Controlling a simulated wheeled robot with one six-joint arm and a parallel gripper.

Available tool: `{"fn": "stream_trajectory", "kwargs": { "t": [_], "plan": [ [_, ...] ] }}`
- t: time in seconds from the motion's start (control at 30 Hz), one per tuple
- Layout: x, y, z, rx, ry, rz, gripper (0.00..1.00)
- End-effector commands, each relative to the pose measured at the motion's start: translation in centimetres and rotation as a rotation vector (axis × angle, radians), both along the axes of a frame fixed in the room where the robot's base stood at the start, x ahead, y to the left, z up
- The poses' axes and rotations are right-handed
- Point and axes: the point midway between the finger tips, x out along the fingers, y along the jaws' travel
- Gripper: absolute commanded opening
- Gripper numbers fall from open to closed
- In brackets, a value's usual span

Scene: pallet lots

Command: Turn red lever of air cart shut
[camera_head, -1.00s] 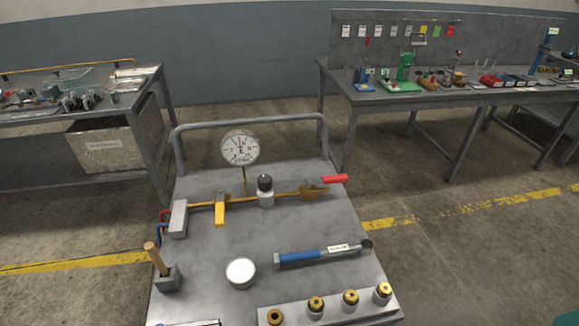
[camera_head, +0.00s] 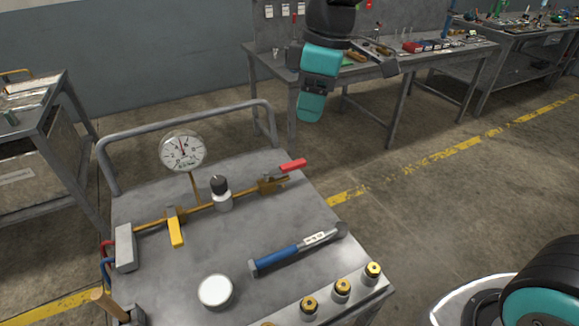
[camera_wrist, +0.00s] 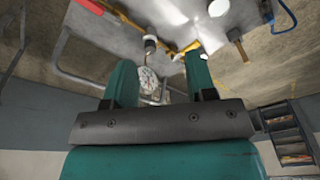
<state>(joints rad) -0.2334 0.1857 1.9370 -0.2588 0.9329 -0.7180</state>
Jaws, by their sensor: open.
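The air cart (camera_head: 165,275) stands in front of me with a brass pipe along its top. The red lever (camera_head: 293,165) sits at the pipe's right end and points roughly along the pipe. A red end also shows at the top left of the wrist view (camera_wrist: 88,5). A yellow lever (camera_head: 176,230) lies across the pipe further left. My gripper (camera_wrist: 160,72) is open, its two teal fingers apart with nothing held. In the head view it is raised above and beyond the red lever, clear of it.
A round pressure gauge (camera_head: 182,151) and a black-topped fitting (camera_head: 221,194) rise from the pipe. A blue-handled tool (camera_head: 290,251), a white round lid (camera_head: 215,291) and brass fittings (camera_head: 342,290) are on the cart. A workbench (camera_head: 400,63) stands behind.

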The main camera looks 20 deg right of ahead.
Motion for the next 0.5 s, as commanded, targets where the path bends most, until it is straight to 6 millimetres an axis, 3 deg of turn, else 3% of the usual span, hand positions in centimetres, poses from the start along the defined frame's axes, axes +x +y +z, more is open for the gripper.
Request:
{"fn": "stream_trajectory", "kwargs": {
  "t": [0.03, 0.1, 0.2, 0.33, 0.5],
  "plan": [
    [3.7, -0.2, -2.3, -0.034, -0.007, 0.085, 0.51],
    [7.8, -0.7, -4.0, -0.075, -0.019, 0.207, 0.51],
    [12.6, -1.5, -6.7, -0.12, -0.024, 0.358, 0.51],
    [16.4, -2.4, -9.5, -0.152, -0.02, 0.501, 0.51],
    [18.5, -3.0, -11.2, -0.168, -0.017, 0.588, 0.51]
  ]
}}
